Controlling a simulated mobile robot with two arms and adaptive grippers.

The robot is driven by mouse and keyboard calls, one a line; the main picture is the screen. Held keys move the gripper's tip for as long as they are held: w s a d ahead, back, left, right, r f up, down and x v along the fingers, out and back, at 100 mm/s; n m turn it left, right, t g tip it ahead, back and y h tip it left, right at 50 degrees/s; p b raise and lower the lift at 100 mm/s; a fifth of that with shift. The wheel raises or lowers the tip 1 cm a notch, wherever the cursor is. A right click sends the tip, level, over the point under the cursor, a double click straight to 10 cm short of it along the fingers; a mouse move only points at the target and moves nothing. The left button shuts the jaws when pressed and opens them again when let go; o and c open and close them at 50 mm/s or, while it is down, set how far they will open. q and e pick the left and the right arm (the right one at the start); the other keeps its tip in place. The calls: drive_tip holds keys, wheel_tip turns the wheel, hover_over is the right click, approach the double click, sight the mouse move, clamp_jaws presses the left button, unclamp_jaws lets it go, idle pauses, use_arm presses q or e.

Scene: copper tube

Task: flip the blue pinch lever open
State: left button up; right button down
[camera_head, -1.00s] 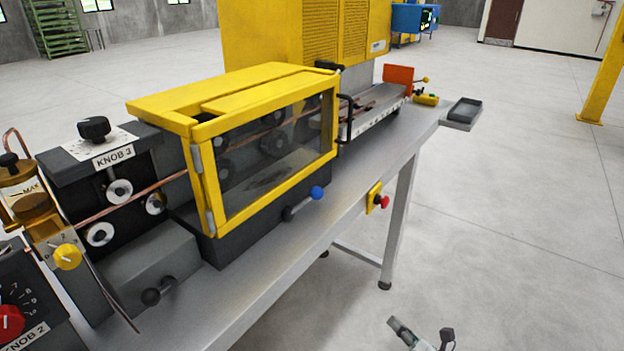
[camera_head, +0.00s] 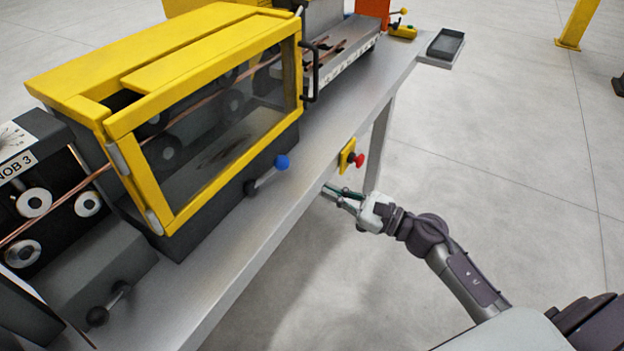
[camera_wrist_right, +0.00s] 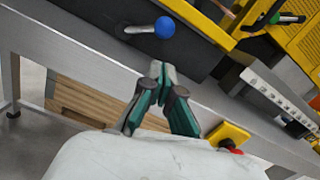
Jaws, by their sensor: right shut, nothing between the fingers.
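The blue-knobbed pinch lever (camera_head: 268,174) sits on the dark base below the yellow-framed clear guard. Its arm slants up to the right, ending in the blue ball. The blue ball (camera_wrist_right: 164,27) also shows near the top of the right wrist view. My right gripper (camera_head: 328,188) is shut and empty by the table's front edge, to the right of the lever and apart from it. In the right wrist view its green-padded fingertips (camera_wrist_right: 157,68) meet, below the blue ball. My left gripper is not in view.
The yellow guard (camera_head: 120,125) stands over the rollers. A red button on a yellow plate (camera_head: 347,157) is on the table edge close to my right gripper. A black-knobbed lever (camera_head: 110,302) is at lower left. Open floor (camera_head: 500,160) lies to the right.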

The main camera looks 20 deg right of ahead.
sight(296, 187)
drive_tip(key=p+x, duration=0.3)
drive_tip(key=x, duration=0.5)
drive_tip(key=shift+w+a+r, duration=0.1)
drive_tip(key=shift+w+a, duration=0.05)
drive_tip(key=shift+w, duration=0.05)
drive_tip(key=shift+w+a, duration=0.3)
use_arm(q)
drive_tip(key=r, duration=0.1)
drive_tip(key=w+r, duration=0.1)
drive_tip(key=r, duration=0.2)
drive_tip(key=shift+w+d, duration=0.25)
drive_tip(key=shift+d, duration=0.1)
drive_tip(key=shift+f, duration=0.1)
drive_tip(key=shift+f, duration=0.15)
use_arm(e)
drive_tip(key=shift+n, duration=0.3)
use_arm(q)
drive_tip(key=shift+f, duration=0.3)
use_arm(e)
drive_tip(key=shift+r, duration=0.1)
